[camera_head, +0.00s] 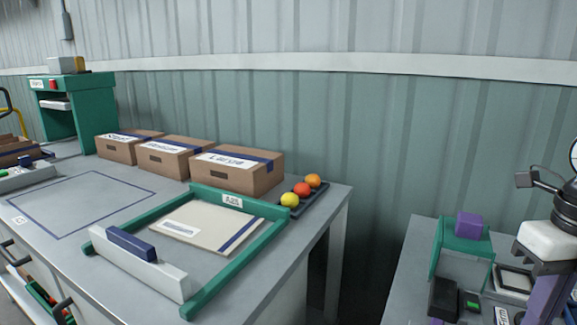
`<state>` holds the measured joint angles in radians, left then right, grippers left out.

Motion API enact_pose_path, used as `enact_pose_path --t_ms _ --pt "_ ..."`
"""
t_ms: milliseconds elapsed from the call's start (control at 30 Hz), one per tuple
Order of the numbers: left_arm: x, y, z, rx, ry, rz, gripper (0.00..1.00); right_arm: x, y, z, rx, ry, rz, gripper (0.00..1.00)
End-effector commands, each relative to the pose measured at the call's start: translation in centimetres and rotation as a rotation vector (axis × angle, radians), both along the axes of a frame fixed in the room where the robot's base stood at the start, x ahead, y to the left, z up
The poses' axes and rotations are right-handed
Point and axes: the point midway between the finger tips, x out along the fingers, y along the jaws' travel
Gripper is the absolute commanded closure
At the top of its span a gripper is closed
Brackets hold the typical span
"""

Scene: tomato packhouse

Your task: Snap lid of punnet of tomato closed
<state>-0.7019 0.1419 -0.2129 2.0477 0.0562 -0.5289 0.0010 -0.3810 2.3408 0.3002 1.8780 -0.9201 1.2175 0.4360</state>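No punnet or lid can be made out in the head view. Three loose tomatoes, one yellow (290,200), one red (302,189) and one orange (313,181), rest in a row on a dark tray (318,195) at the right back of the grey bench (240,296). Neither of my grippers shows in this view.
Three cardboard boxes (238,174) stand along the bench's back. A green frame (226,277) with a white-and-blue bar (140,262) surrounds a flat pale board (208,226). A blue-outlined area (85,203) is bare. A second bench (405,270) at right, beyond a gap, holds equipment.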

Motion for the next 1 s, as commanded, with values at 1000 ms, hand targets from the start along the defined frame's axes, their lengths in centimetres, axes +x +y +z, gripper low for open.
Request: enact_pose_path --t_ms 1000 --pt "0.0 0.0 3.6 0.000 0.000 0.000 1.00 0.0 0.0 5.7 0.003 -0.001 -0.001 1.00"
